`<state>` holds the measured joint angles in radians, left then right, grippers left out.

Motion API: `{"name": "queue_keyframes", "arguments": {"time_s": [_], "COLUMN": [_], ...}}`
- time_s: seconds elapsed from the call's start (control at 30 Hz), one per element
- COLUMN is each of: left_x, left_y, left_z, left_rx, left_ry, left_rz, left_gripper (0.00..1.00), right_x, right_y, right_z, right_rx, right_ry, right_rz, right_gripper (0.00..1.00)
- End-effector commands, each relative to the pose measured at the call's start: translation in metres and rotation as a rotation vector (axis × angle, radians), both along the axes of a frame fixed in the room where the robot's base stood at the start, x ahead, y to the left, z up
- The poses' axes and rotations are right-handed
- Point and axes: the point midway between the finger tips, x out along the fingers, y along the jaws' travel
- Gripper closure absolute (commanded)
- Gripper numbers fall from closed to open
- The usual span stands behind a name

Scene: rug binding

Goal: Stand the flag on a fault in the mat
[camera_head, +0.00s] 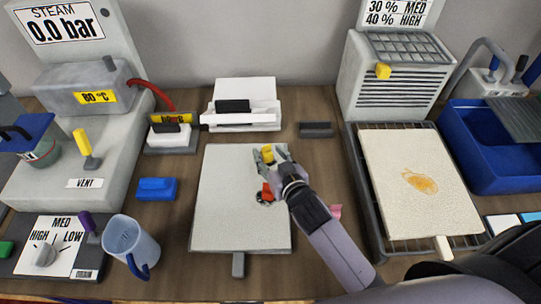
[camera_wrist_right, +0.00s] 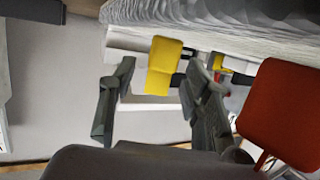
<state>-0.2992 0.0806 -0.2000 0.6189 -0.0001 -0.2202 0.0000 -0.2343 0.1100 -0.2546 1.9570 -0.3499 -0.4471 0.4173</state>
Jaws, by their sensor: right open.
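The pale mat (camera_head: 215,220) lies flat in the middle of the table. A small yellow flag (camera_head: 267,153) is at its far right part, and in the right wrist view the yellow flag (camera_wrist_right: 164,66) appears between my fingers. My right gripper (camera_head: 271,161) is open around or just beside the yellow flag; contact cannot be told. A red flag (camera_head: 268,190) on a dark round base is on the mat near my right wrist, and it also shows large in the right wrist view (camera_wrist_right: 283,112). My left gripper is out of view. Any fault under the gripper is hidden.
A second mat (camera_head: 445,212) with an orange stain (camera_head: 420,182) lies on a rack at right. A blue bin (camera_head: 480,145) stands beyond it. A blue mug (camera_head: 131,243), a blue block (camera_head: 156,189) and a white device (camera_head: 245,102) surround the middle mat. The mat's left half is clear.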

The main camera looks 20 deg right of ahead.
Motion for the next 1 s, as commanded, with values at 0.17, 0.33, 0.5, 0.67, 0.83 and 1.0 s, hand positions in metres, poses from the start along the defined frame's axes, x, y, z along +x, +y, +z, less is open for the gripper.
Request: {"name": "queue_keyframes", "arguments": {"time_s": [0.17,0.33,0.5,0.67,0.83,1.0], "left_x": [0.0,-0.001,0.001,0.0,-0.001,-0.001], "left_y": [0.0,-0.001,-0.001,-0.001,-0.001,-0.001], "left_z": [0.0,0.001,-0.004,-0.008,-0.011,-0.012], "left_rx": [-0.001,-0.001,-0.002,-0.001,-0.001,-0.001], "left_ry": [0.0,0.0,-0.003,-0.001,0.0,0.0], "left_rz": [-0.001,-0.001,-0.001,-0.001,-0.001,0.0], "left_gripper": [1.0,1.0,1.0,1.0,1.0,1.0], "right_x": [-0.006,-0.02,-0.056,-0.087,-0.108,-0.116], "right_y": [0.002,0.001,-0.004,-0.008,-0.01,-0.012], "right_z": [-0.015,-0.005,0.01,0.022,0.031,0.036], "right_rx": [0.007,0.006,0.004,0.003,0.002,0.0], "right_ry": [0.04,0.041,0.032,0.028,0.024,0.022], "right_rz": [0.001,0.002,0.0,0.0,0.0,0.0], "right_gripper": [0.56,0.56,0.56,0.56,0.56,0.56]}}
